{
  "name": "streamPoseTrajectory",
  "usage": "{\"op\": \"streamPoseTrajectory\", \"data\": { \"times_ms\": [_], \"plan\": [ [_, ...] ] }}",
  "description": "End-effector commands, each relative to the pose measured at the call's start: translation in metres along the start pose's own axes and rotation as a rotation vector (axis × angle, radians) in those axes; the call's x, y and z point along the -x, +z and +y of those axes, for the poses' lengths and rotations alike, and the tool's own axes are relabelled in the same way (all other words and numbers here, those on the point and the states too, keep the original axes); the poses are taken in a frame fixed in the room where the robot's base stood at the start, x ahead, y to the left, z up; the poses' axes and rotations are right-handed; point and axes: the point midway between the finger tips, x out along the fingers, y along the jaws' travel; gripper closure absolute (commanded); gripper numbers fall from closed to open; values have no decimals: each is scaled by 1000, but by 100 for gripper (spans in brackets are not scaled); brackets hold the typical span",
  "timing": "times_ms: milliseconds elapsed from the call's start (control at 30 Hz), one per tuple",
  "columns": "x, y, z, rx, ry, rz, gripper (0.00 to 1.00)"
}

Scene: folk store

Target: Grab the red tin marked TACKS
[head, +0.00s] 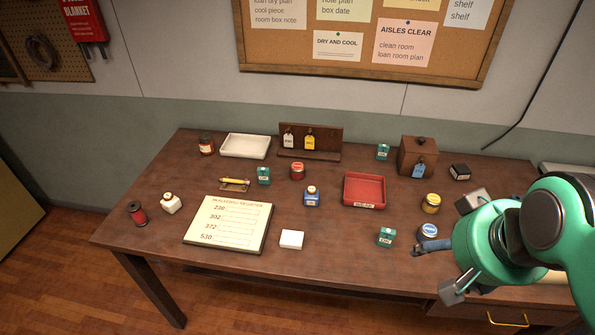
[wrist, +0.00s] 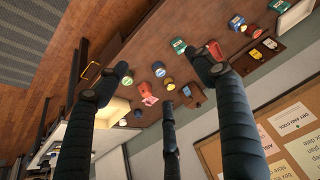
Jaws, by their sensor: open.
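A small round red tin (head: 297,171) with a pale label stands upright on the wooden table, in front of the tag rack; its lettering is too small to read. It also appears near the top right of the wrist view (wrist: 251,32). A darker red jar (head: 206,145) stands at the back left, its label also unreadable. My gripper (head: 462,245) is at the table's right side, well apart from the red tin. Its fingers are spread wide and empty, also in the wrist view (wrist: 163,78).
A red tray (head: 364,205) and a blue bottle (head: 312,198) stand near the red tin. A teal box (head: 264,175) is to its left. The tag rack (head: 310,155) stands behind it. A wooden box (head: 412,165) is at the back right. A large sheet (head: 228,225) lies front left.

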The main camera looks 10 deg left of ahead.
Motion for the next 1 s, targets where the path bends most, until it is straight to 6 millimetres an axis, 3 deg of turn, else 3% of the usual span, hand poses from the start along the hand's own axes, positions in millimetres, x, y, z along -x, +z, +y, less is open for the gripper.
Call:
{"op": "streamPoseTrajectory", "data": {
  "times_ms": [467, 1000],
  "plan": [
    [9, -110, -27, -103, -16, -75, 32],
    [-21, -230, -74, -230, -15, -165, 32]
  ]
}}
